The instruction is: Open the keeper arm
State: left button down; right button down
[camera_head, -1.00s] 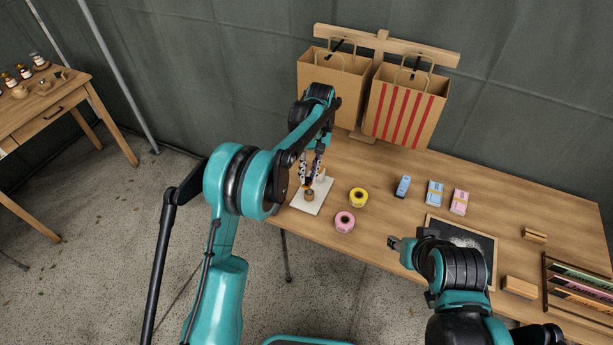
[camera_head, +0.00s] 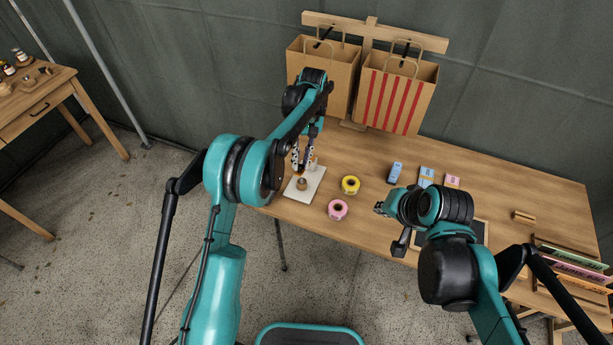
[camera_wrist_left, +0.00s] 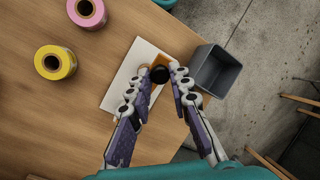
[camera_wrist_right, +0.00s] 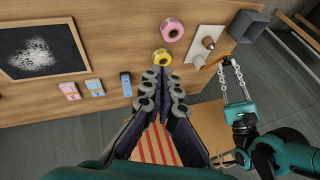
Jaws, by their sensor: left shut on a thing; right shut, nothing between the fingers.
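A small white board (camera_head: 290,192) lies at the table's front left edge. A round brown post (camera_head: 301,184) and a pale upright part (camera_head: 314,163) stand on it. My left gripper (camera_head: 300,168) points down over the board. In the left wrist view its tips (camera_wrist_left: 160,74) are closed around a small orange-brown part (camera_wrist_left: 151,61), apparently the keeper arm; a dark round top (camera_wrist_left: 158,74) shows between the fingers. The fingers hide most of its shape. My right gripper (camera_head: 381,208) is shut and empty above the table, right of the pink roll (camera_head: 338,209).
A yellow roll (camera_head: 350,185) sits beside the board. A grey bin (camera_wrist_left: 214,70) is at the table edge. Blue (camera_head: 395,172) and pink (camera_head: 452,181) packs, paper bags (camera_head: 398,95) and a dark slate (camera_wrist_right: 45,50) occupy the rest. Bare tabletop lies between rolls and packs.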

jog(key=w+a+f+m+g+y, duration=0.1)
jog(key=w+a+f+m+y, duration=0.25)
jog(key=w+m, duration=0.3)
jog(key=w+a+f+m+g+y, duration=0.1)
jog(key=w+a+f+m+y, duration=0.3)
jog(key=w, duration=0.3)
jog(key=a+f+m+y, duration=0.1)
jog(key=f+m, duration=0.2)
jog(key=w+f+m+y, duration=0.1)
jog(key=f+m+y, duration=0.1)
jog(key=f+m, duration=0.1)
jog(key=w+a+f+m+g+y, duration=0.1)
jog(key=f+m, duration=0.1)
jog(key=m, duration=0.1)
jog(key=shift+w+a+f+y, duration=0.2)
jog(key=shift+a+f+y, duration=0.1)
jog(key=shift+f+y, duration=0.1)
jog(key=x, duration=1)
jog(key=shift+s+a+f, duration=0.1)
jog(key=shift+s+f, duration=0.05)
jog(key=r, duration=0.2)
jog(key=w+r, duration=0.1)
jog(key=shift+w+d+r, duration=0.1)
jog(key=shift+d, duration=0.25)
jog(key=shift+w+r, duration=0.1)
jog(key=shift+r, duration=0.25)
